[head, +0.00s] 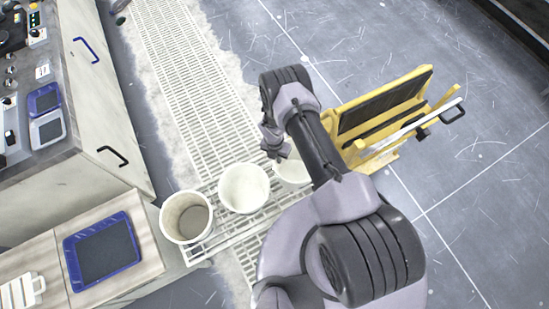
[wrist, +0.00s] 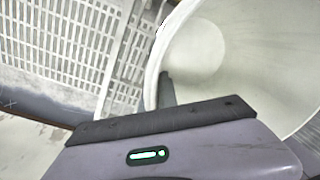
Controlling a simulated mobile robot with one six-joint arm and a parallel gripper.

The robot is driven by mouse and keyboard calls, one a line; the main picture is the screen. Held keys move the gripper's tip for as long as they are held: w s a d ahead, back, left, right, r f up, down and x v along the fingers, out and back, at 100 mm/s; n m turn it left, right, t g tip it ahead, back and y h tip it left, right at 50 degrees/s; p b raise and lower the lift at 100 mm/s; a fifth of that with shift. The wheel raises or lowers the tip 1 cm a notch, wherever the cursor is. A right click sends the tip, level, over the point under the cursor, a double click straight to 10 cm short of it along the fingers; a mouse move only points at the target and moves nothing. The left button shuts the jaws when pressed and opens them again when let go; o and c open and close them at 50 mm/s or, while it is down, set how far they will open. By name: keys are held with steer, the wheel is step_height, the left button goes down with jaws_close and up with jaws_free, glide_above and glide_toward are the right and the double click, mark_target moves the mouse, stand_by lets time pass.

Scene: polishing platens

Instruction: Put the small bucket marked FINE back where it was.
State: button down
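Three pale buckets stand in a row at the grating in the head view: a left bucket (head: 172,232) with a grey-brown bottom, a middle bucket (head: 244,190), and a right bucket (head: 291,174) partly hidden by my arm. No FINE mark is readable on any of them. My gripper (head: 280,152) is at the far rim of the right bucket. In the wrist view, a white bucket (wrist: 240,65) fills the right side. One dark finger (wrist: 167,90) shows against the inside of its rim. The other finger is not discernible, so I cannot tell whether the rim is clamped.
The white floor grating (head: 190,85) runs away from the buckets. A yellow folding step or stand (head: 385,110) is right of my arm. A cabinet (head: 100,110) and a bench with a blue-rimmed tray (head: 102,250) are at left. The grey floor at right is open.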

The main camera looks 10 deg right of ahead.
steer(key=shift+w+d+f, duration=0.1)
steer(key=shift+d+f, duration=0.05)
steer(key=shift+d, duration=0.05)
steer(key=c, duration=1.6)
jaws_free()
steer(key=shift+c, duration=0.2)
